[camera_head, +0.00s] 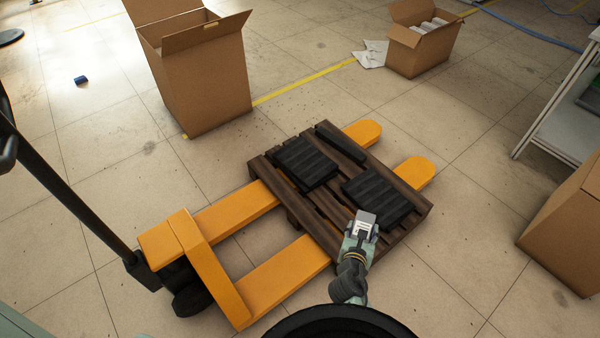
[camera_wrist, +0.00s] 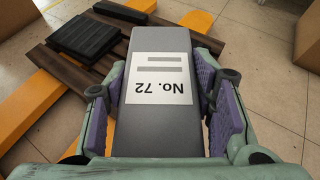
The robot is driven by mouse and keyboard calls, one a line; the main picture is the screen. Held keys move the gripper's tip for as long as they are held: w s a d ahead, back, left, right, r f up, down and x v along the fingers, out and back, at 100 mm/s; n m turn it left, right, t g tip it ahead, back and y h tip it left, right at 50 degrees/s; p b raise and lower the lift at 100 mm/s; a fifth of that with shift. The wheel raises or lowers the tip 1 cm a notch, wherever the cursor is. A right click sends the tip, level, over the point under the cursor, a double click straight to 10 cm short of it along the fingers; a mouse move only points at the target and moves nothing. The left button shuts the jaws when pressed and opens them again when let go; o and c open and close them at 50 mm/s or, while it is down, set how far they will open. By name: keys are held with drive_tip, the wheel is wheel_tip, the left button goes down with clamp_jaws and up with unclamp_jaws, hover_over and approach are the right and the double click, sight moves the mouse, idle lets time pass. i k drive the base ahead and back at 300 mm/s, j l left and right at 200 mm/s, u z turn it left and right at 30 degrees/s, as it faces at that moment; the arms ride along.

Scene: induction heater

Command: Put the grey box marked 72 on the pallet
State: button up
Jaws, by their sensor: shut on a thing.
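The grey box (camera_wrist: 160,132) with a white label reading "No. 72" is held between the purple finger pads of my gripper (camera_wrist: 158,110). In the head view the small grey box (camera_head: 366,217) shows at the tip of my gripper (camera_head: 360,232), over the near right edge of the pallet. The pallet (camera_head: 318,212) is brown slatted wood and sits across the orange forks. Several black ribbed pieces lie on it, among them one at the back (camera_head: 305,162) and one at the right (camera_head: 378,196). I cannot tell the height of the box above the slats.
The pallet jack (camera_head: 195,250) has its handle at the left. A tall open carton (camera_head: 200,75) stands behind the pallet. A smaller open carton (camera_head: 425,45) is at the back, and another carton (camera_head: 570,230) is at the right edge.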

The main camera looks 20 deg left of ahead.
sight(304, 204)
drive_tip(key=i+l+u, duration=0.1)
drive_tip(key=i+u, duration=0.2)
drive_tip(key=u, duration=0.15)
drive_tip(key=i+l+u, duration=0.2)
drive_tip(key=u, duration=0.2)
drive_tip(key=i+l+u, duration=0.25)
drive_tip(key=u, duration=0.2)
